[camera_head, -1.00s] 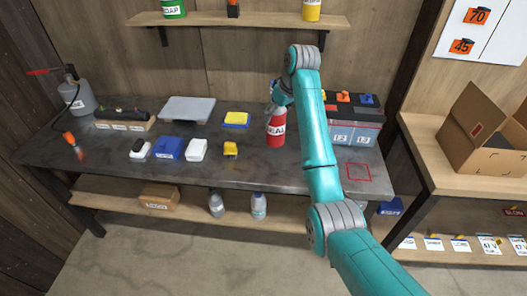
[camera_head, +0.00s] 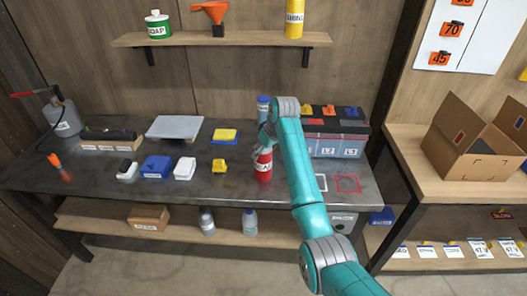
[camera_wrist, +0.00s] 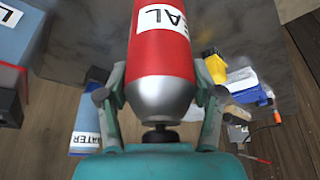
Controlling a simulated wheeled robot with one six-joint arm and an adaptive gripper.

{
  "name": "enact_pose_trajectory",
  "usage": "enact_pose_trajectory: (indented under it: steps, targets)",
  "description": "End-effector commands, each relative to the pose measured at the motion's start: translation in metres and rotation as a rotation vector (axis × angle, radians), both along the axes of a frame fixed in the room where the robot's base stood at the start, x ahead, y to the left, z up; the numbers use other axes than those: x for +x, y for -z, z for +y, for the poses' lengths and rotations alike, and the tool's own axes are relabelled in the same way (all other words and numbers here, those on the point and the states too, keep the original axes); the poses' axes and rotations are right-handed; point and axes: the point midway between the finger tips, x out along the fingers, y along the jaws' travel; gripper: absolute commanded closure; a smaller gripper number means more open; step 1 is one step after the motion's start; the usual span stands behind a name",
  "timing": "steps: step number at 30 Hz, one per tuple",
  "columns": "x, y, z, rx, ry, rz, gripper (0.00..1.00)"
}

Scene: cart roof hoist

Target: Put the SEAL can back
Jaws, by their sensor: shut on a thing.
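The red SEAL can (camera_head: 264,168) is upright over the dark bench (camera_head: 110,190), right of the yellow block. My gripper (camera_head: 267,138) is shut on the can from above. In the wrist view, the two fingers of my gripper (camera_wrist: 158,92) press on both sides of the can (camera_wrist: 162,55), near its silver shoulder and dark nozzle. I cannot tell whether the can's base touches the bench. A red square outline (camera_head: 347,184) and a white square outline (camera_head: 320,183) are marked on the bench to the right, beside my arm.
A wall shelf (camera_head: 240,39) holds a green SOAP can (camera_head: 158,27), an orange funnel (camera_head: 213,12) and a yellow SHINE can (camera_head: 294,18). A blue WATER bottle (camera_head: 263,106) stands behind my gripper. A battery (camera_head: 337,142) stands at the bench's back right.

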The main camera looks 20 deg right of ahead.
Motion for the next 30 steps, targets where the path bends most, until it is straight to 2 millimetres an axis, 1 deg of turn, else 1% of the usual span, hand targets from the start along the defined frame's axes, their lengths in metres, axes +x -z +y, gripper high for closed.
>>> enact_pose_trajectory:
  steps: [4, 5, 6, 7, 8, 17, 20, 23, 26, 30]
  targets:
    - [0.0, 0.002, 0.0, 0.0, 0.0, -0.001, 1.0]
    - [0.0, 0.003, 0.0, 0.0, 0.0, 0.0, 0.29]
    - [0.0, 0.003, 0.0, 0.0, 0.0, 0.0, 0.19]
    - [0.0, 0.003, 0.0, 0.0, 0.0, 0.0, 0.12]
    - [0.0, 0.003, 0.0, 0.0, 0.0, 0.0, 0.09]
    - [0.0, 0.002, 0.0, 0.0, 0.0, 0.0, 0.09]
    - [0.0, -0.002, 0.0, 0.0, 0.0, 0.0, 0.09]
    - [-0.003, -0.011, -0.002, 0.0, 0.0, -0.001, 0.09]
    - [-0.009, -0.027, -0.005, 0.001, 0.0, -0.003, 0.09]
    - [-0.019, -0.054, -0.01, 0.0, 0.001, -0.004, 0.09]
